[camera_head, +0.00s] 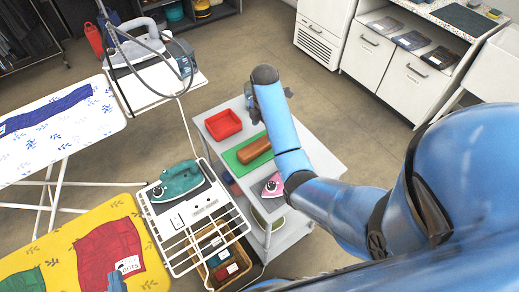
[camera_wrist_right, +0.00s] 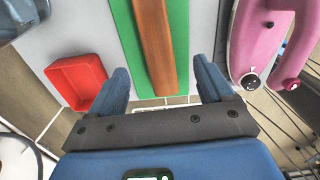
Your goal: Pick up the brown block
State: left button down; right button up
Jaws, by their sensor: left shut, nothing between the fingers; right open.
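The brown block (camera_head: 254,151) lies on a green mat (camera_head: 236,164) on the grey cart top. In the right wrist view the long brown block (camera_wrist_right: 157,45) lies on the green mat (camera_wrist_right: 128,45), its near end showing between my fingers. My right gripper (camera_wrist_right: 163,84) is open and empty, with one finger to each side of the block in the picture; the height gap is unclear. In the head view the right gripper is mostly hidden behind my arm. My left gripper (camera_head: 116,281) is shut and empty, over the yellow ironing board at lower left.
A red tray (camera_head: 223,124) and a pink iron (camera_head: 272,186) sit on the cart beside the mat. A teal iron (camera_head: 177,181) rests on a white rack (camera_head: 208,229) left of the cart. White cabinets (camera_head: 391,68) stand behind; the floor between is clear.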

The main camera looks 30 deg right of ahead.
aim_at(261, 143)
notch_tip(261, 143, down, 3)
jog(key=shift+f, duration=0.2)
jog(key=f, duration=0.2)
jog(key=a+f, duration=0.1)
jog(key=f, duration=0.1)
jog(key=shift+f+p, duration=0.2)
jog(key=shift+p, duration=0.2)
jog(key=shift+f, duration=0.35)
jog(key=shift+w, duration=0.1)
jog(key=c, duration=1.3)
